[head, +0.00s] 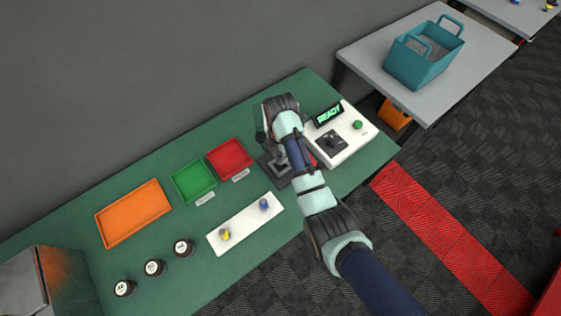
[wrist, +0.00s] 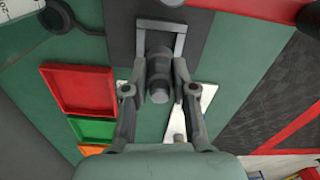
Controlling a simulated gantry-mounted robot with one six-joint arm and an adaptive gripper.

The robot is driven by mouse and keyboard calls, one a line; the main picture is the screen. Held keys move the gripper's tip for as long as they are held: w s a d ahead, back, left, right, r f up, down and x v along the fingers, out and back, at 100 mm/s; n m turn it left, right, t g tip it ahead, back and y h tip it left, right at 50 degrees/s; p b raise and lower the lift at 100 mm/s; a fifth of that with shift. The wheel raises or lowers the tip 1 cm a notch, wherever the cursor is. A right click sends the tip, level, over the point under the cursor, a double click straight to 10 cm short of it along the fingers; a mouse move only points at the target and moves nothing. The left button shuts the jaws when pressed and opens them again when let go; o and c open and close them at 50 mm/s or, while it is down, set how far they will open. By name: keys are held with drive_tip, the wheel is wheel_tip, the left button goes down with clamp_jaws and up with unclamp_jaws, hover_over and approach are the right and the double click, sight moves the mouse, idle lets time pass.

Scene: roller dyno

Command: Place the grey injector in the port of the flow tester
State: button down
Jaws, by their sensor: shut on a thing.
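The grey injector (wrist: 158,95) is a short dark-grey cylinder between the fingers of my gripper (wrist: 159,75) in the wrist view. My gripper is shut on it. In the head view my arm hides most of the gripper and the injector, above the dark plate (head: 267,161) left of the flow tester. A grey bracket (wrist: 178,43) on this plate shows around the injector's far end; I cannot tell whether they touch. The flow tester (head: 359,142) is a white box with a READY display, a green button and a dark port block (head: 332,141).
A white rack (head: 243,226) holds a yellow and a blue injector. Red (head: 246,166), green (head: 208,193) and orange (head: 164,220) trays lie left. Several round black-sided weights (head: 154,268) stand near the front edge. A teal basket (head: 414,78) stands on the grey table.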

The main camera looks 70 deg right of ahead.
drive_tip(key=shift+f+b, duration=0.45)
drive_tip(key=shift+f, duration=1.75)
drive_tip(key=shift+f, duration=0.15)
drive_tip(key=c, duration=0.9)
unclamp_jaws()
drive_tip(key=shift+c, duration=0.2)
wheel_tip(320, 180, up, 12)
drive_tip(key=p, duration=0.3)
drive_tip(key=shift+r, duration=0.25)
drive_tip(key=shift+f, duration=0.1)
